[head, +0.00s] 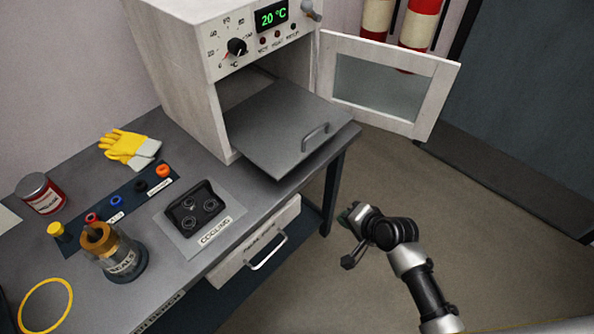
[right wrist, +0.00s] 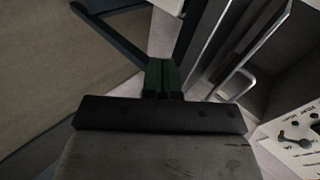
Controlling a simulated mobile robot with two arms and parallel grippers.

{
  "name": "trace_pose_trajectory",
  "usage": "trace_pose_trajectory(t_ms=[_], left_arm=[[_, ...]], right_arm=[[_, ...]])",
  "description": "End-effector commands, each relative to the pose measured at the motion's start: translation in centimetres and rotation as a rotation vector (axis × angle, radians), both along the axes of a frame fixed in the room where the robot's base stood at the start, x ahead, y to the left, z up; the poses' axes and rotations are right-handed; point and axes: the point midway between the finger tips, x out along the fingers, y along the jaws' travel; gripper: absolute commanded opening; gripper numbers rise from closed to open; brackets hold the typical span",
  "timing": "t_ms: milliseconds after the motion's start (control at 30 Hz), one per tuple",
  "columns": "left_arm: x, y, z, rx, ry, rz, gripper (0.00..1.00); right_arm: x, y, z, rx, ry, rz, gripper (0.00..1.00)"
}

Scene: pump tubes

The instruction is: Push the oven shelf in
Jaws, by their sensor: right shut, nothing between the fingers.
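The grey oven shelf (head: 270,120) sticks out of the white oven (head: 190,75) over the table's front edge, with its metal handle (head: 316,138) at the outer end. The handle also shows in the right wrist view (right wrist: 236,84). The oven door (head: 390,85) stands wide open to the right. My right gripper (head: 349,214) is in front of the table, below and apart from the shelf. Its green fingers (right wrist: 162,75) are together and empty in the right wrist view. My left gripper is not in view.
The open door stands right of the shelf. A drawer (head: 255,245) with a handle is under the table. On the table are yellow gloves (head: 130,147), a cooling block (head: 196,210) and a brass-topped container (head: 110,250). The floor (head: 460,220) right of the table is clear.

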Motion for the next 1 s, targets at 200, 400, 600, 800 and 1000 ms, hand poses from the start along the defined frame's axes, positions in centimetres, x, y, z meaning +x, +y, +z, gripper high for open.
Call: trace_pose_trajectory(t_ms=[200,400,600,800,1000], left_arm=[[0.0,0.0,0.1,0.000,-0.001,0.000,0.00],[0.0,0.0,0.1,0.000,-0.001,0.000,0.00],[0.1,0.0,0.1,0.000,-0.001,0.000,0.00],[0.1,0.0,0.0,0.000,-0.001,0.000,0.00],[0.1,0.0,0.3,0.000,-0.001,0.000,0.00]], right_arm=[[0.9,2.7,10.3,0.205,-0.039,0.023,0.00],[1.4,3.7,11.4,0.239,-0.038,0.031,0.00],[3.6,5.9,9.6,0.238,-0.038,0.030,0.00],[6.2,8.4,7.4,0.235,-0.039,0.030,0.00],[8.4,10.7,6.9,0.234,-0.042,0.031,0.00]])
